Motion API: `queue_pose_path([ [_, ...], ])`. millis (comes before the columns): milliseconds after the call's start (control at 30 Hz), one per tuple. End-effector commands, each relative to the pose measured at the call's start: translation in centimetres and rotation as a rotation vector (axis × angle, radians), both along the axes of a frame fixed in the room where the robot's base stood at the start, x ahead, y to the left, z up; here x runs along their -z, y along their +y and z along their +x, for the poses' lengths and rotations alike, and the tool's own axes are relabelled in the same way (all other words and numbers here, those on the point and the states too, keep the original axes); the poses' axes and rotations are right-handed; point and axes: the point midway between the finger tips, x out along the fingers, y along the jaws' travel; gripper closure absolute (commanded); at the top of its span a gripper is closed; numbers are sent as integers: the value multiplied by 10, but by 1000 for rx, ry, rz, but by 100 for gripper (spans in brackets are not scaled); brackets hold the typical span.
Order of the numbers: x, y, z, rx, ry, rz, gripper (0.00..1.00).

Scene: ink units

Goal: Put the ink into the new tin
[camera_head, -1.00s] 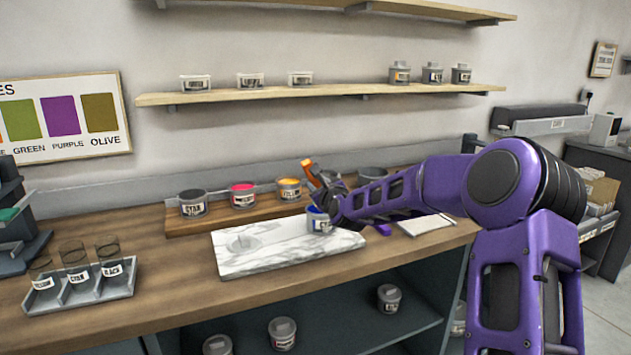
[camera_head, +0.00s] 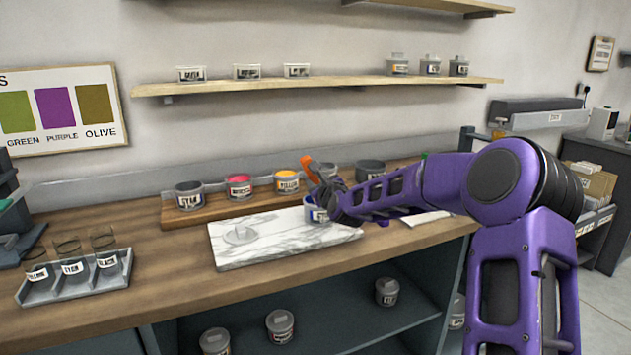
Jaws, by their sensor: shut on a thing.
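My gripper (camera_head: 326,193) is shut on a tool with an orange handle (camera_head: 308,170). The handle points up and to the left; the tool's lower end is hidden by my gripper. Directly below is a small labelled tin (camera_head: 312,214) with a bluish rim, on the right part of the white marble slab (camera_head: 280,247). My gripper hides part of the tin and its inside, so I cannot tell whether the tool touches ink.
More grey tins stand behind my gripper. A rack of glass jars (camera_head: 75,275) is at left. Closed tins (camera_head: 280,326) sit on the lower shelf.

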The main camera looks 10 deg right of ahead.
Motion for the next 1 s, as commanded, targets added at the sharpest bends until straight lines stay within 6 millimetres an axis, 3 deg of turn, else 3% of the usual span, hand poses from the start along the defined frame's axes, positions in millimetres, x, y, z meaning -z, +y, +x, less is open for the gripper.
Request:
queue_pose_path([
  [267, -10, 0, 0, 0, -1, 0, 100],
  [800, -75, 0, 0, 0, -1, -1, 100],
  [1000, -83, 0, 0, 1, 0, 0, 100],
])
